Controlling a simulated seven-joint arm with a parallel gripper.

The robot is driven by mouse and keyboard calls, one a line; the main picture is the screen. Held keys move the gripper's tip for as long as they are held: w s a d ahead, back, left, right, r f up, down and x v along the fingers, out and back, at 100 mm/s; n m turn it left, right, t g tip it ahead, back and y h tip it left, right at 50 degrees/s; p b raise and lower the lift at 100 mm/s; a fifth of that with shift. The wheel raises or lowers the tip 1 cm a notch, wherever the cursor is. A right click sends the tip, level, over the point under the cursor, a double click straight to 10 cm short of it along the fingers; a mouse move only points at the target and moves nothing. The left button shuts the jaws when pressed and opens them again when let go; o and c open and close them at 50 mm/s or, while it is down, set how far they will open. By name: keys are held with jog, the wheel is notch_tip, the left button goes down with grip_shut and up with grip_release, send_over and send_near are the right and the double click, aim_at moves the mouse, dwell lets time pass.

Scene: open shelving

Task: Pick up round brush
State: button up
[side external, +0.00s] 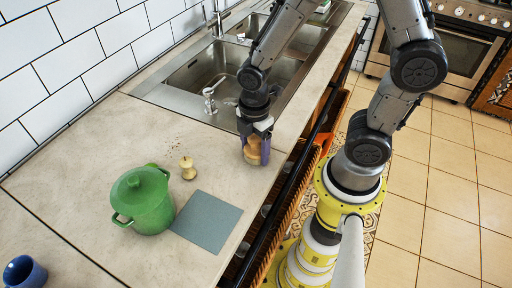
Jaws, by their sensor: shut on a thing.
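My gripper (256,157) points down over the counter, near its front edge, just in front of the sink. It is shut on a tan, rounded object that looks like the round brush (252,149). The fingers hide part of it. I cannot tell whether the brush touches the counter or is slightly above it.
A green lidded pot (145,205) stands to the left on the counter (85,165), beside a grey-green square mat (207,221). A small pale-yellow object (187,168) stands behind the mat. A blue mug (22,272) is at the lower left. The sink (205,75) and faucet are behind.

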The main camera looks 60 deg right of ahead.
jog(key=shift+r, duration=0.1)
jog(key=shift+w+r, duration=0.1)
jog(key=shift+r, duration=0.5)
jog(key=s+d+r, duration=0.1)
jog(key=s+r, duration=1)
jog(key=s, duration=0.3)
jog(key=shift+d+r, duration=0.3)
jog(key=shift+d, duration=0.05)
